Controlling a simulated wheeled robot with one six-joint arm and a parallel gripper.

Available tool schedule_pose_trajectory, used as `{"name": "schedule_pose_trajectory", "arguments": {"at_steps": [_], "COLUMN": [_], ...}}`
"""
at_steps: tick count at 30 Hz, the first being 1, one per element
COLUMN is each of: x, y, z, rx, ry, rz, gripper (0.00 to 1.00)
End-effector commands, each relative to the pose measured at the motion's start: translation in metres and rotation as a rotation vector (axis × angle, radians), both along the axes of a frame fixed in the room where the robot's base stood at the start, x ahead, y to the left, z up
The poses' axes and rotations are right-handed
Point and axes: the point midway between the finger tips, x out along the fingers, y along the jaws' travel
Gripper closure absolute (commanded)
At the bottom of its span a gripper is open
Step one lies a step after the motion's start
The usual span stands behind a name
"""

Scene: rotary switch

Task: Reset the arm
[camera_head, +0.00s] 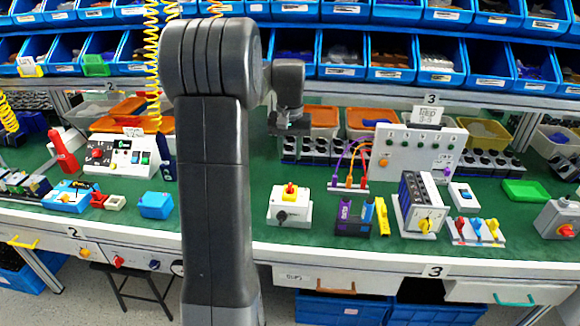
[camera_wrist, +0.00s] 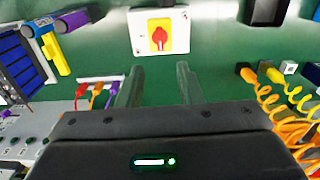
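The rotary switch (camera_head: 289,206) is a white box with a red knob on a yellow plate on top and a black knob on its front. It sits on the green bench near the front edge. In the wrist view the switch (camera_wrist: 158,34) is at the top centre, with its red knob pointing down the picture. My gripper (camera_head: 287,126) is raised behind the switch, clear of it. In the wrist view my gripper (camera_wrist: 160,82) has its two fingers apart with only green bench between them.
A purple and blue part (camera_head: 355,216) and a panel meter box (camera_head: 422,206) stand right of the switch. A blue box (camera_head: 155,205) is at left. A white panel (camera_head: 417,152) with cables stands behind. Blue bins (camera_head: 390,58) line the shelves. Bare green bench surrounds the switch.

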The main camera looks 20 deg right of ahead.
Motion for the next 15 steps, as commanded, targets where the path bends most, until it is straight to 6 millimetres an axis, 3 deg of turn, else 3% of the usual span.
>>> {"name": "schedule_pose_trajectory", "arguments": {"at_steps": [6, 15], "x": [0.0, 0.0], "y": [0.0, 0.0], "z": [0.018, 0.02], "rx": [0.001, 0.001], "ry": [0.001, 0.001], "rz": [0.0, 0.0], "gripper": [0.67, 0.67]}}
